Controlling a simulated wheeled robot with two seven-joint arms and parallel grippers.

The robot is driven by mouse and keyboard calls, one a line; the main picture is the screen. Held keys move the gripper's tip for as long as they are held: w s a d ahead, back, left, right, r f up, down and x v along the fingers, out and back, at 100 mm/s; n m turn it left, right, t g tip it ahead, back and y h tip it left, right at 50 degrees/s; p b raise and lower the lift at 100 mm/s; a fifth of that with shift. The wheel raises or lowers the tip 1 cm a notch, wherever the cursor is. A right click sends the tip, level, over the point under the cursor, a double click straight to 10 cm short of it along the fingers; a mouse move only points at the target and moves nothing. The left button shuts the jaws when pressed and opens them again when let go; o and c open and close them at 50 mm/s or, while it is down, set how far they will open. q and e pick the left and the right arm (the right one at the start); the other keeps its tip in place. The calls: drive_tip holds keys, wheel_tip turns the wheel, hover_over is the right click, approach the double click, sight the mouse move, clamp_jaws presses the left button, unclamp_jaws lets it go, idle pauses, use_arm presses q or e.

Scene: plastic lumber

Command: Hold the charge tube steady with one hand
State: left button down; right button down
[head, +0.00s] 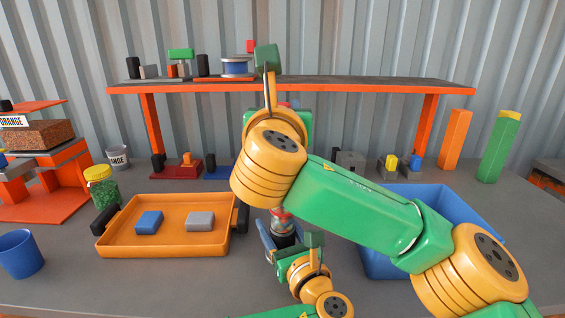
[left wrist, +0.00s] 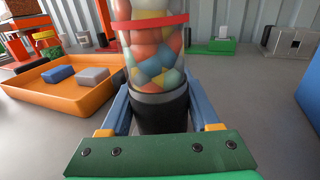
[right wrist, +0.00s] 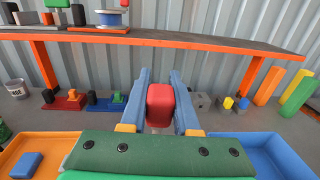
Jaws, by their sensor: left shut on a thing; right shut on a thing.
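The charge tube (left wrist: 152,45) is a clear cylinder full of coloured pellets, with a red band and a black base. It stands upright in the left wrist view; in the head view its lower part (head: 284,228) shows below my right arm. My left gripper (left wrist: 158,108) is shut on the black base, one blue finger on each side. My right gripper (right wrist: 160,85) is shut on a red block-like piece (right wrist: 160,105). My right arm hides most of that gripper and the upper tube in the head view, so I cannot tell whether the red piece touches the tube.
An orange tray (head: 172,246) with a blue and a grey block lies left of the tube. A blue bin (head: 440,205) stands right, partly behind my right arm. An orange-legged shelf (head: 350,85) spans the back. A blue cup (head: 21,254) stands front left.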

drive_tip(key=shift+f, duration=0.2)
idle(0.4)
drive_tip(key=shift+f, duration=0.85)
drive_tip(key=shift+r, duration=0.1)
